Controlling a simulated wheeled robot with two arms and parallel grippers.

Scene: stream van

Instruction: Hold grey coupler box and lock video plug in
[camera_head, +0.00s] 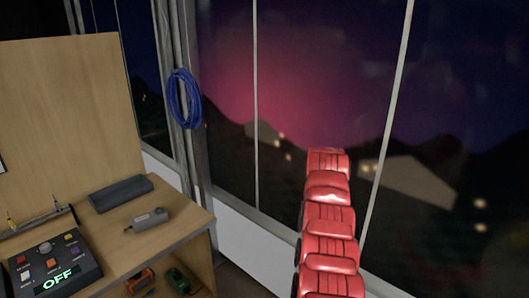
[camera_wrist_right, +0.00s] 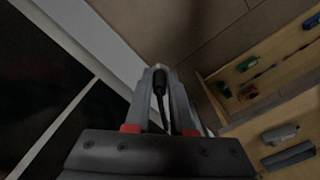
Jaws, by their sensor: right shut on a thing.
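The grey coupler box (camera_head: 150,219) lies on the wooden desk near its right edge, with a short stub at its left end. It also shows at the right of the right wrist view (camera_wrist_right: 281,133), apart from my right gripper. My right gripper (camera_wrist_right: 160,74) is shut on a black plug (camera_wrist_right: 159,84), whose dark cable runs back between the fingers. The plug is held in the air, clear of the desk. My right gripper cannot be made out in the head view. My left gripper is in neither view.
A dark grey case (camera_head: 120,193) lies behind the coupler box. A control panel (camera_head: 55,270) reading OFF sits at the desk's front left. Orange and green items (camera_head: 178,281) lie on the shelf below. A blue cable coil (camera_head: 184,98) hangs on the window post.

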